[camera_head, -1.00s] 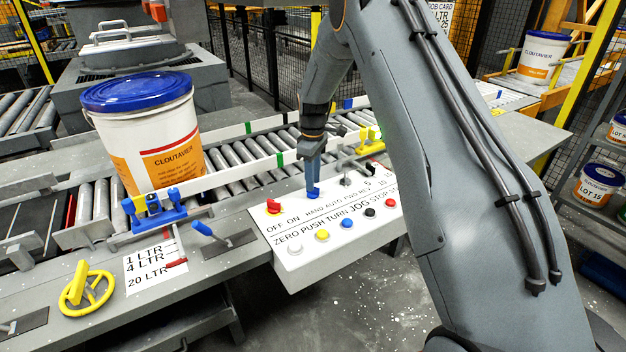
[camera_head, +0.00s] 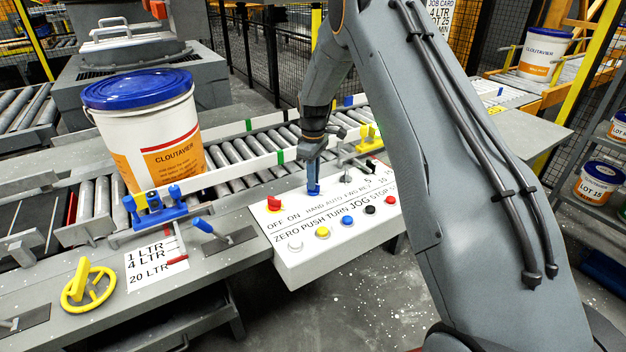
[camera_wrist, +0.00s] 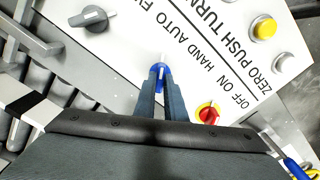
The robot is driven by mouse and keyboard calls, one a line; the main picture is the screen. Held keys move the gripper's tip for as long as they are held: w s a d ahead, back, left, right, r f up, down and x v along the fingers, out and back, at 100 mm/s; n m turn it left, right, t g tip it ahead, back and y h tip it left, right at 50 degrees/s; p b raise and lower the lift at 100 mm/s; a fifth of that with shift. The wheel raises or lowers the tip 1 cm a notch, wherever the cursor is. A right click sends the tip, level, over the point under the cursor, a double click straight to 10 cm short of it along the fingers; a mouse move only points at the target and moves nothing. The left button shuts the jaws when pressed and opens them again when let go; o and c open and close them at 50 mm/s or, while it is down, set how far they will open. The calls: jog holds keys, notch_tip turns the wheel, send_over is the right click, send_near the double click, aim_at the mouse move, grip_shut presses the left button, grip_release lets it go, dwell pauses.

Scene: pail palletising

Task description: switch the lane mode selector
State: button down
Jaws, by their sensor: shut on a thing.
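The lane mode selector is a blue knob (camera_wrist: 158,74) on the white control panel (camera_head: 300,262), at the HAND AUTO label. My gripper (camera_head: 313,185) points down onto it from above, and its fingers hide most of the knob in the head view. In the wrist view my gripper (camera_wrist: 160,90) has its two fingers closed on either side of the blue knob. A pale pointer tip shows beyond the fingers, directed away from the gripper's base. The exact label it lines up with is hard to tell.
A red OFF/ON knob (camera_head: 273,203) sits close to the left of the selector, and a dark FWD/REV knob (camera_head: 346,177) to its right. Several push buttons line the panel's front. A large pail (camera_head: 160,150) stands on the roller conveyor (camera_head: 240,165) behind.

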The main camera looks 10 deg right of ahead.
jog(key=m+b, duration=0.1)
jog(key=m, duration=0.2)
jog(key=m+b, duration=0.1)
jog(key=m, duration=0.3)
jog(key=shift+b, duration=0.35)
jog(key=m+b, duration=0.1)
jog(key=m, duration=0.5)
jog(key=shift+m, duration=0.4)
jog(key=c, duration=1.8)
grip_release()
